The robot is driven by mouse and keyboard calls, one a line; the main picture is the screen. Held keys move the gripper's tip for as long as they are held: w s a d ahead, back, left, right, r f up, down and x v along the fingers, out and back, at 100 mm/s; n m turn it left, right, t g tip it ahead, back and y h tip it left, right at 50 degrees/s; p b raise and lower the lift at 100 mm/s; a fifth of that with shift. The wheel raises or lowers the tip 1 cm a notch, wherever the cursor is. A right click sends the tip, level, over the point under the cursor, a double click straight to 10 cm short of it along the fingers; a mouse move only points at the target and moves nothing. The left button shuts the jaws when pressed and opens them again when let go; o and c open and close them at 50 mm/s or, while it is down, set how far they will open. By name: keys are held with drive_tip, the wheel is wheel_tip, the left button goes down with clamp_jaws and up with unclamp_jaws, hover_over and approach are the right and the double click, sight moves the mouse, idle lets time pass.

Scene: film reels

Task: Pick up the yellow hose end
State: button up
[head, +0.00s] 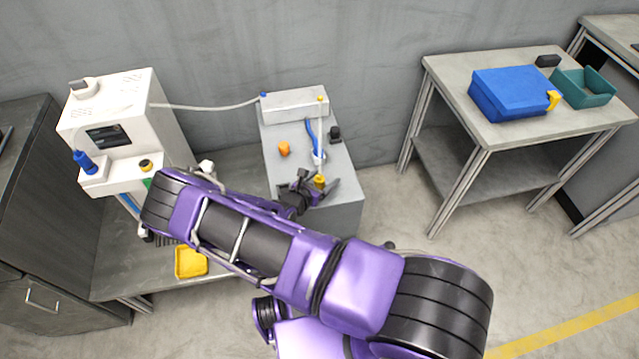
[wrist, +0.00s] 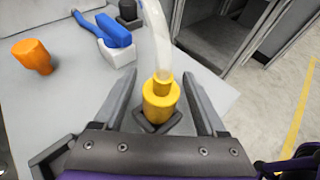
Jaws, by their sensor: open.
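The yellow hose end (wrist: 160,98) is a short stepped cylinder on a clear hose (wrist: 157,40). In the wrist view it sits between the two open fingers of my gripper (wrist: 160,95), with a visible gap on each side. It also shows in the head view as a small yellow piece (head: 319,181) at my gripper (head: 312,188), above the front part of the grey bench (head: 342,190). I cannot tell whether it touches the bench or a dark angled piece just below it.
An orange knob-like piece (wrist: 34,56), a blue-handled part (wrist: 112,32) and a black knob (wrist: 128,10) stand nearby on the bench. A white machine (head: 120,120) is at left, with a yellow tray (head: 191,262) below. A blue case (head: 508,92) lies on the right table.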

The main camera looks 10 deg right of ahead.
drive_tip(key=shift+w+d, duration=0.15)
clamp_jaws()
idle(0.4)
